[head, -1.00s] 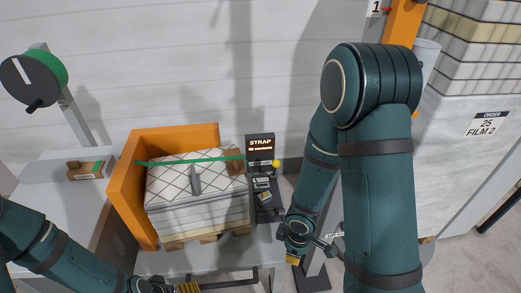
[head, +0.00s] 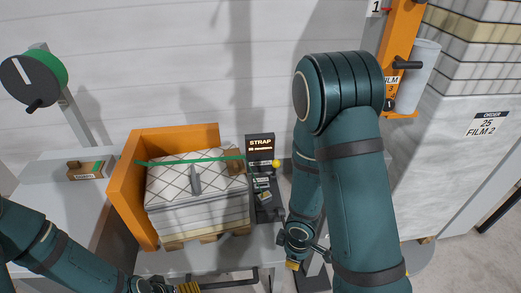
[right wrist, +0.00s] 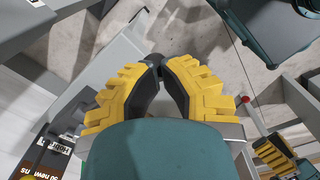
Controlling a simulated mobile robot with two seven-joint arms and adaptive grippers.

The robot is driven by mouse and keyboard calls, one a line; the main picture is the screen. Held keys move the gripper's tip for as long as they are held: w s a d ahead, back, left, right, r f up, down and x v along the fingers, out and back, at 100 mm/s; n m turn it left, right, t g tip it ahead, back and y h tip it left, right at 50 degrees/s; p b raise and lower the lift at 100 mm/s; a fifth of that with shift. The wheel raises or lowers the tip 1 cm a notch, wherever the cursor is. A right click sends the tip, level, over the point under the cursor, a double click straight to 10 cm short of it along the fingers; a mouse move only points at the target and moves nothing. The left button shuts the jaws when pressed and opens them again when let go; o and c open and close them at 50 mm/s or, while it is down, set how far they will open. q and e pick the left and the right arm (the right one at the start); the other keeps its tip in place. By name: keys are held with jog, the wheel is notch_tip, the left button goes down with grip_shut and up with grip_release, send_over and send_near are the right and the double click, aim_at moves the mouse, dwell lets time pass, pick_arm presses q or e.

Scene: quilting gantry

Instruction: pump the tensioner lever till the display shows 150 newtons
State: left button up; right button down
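The black strap display (head: 260,147) stands behind the right of the packed stack. It reads "STRAP" over a newtons line whose number is too small to read surely. Its lettering also shows in the right wrist view (right wrist: 58,150), inverted. A yellow ball knob (head: 276,163) sits beside the display, apparently on the tensioner lever. The dark tensioner body (head: 263,186) is below it. My right gripper (head: 292,265) is low in front of the tensioner, apart from the knob. My left gripper (head: 190,288) is partly cut off.
A quilted stack (head: 195,185) with a green strap (head: 190,160) sits on a pallet against an orange frame (head: 130,190). A reel (head: 30,82) stands at left, a small box (head: 88,169) on the side table. An orange post (head: 400,50) and tall stack (head: 470,120) stand right.

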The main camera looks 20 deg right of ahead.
jog(key=shift+f, duration=0.2)
notch_tip(320, 180, up, 6)
jog(key=p, duration=0.5)
notch_tip(320, 180, up, 11)
jog(key=p, duration=0.9)
dwell(0.5)
jog(key=w+a+f+m+t+y+b, duration=0.1)
jog(key=a+f+m+y, duration=0.3)
jog(key=a+f+m, duration=0.5)
jog(key=shift+w+a+m+t+b, duration=0.45)
jog(key=shift+a+m+b, duration=0.5)
jog(key=shift+a, duration=0.9)
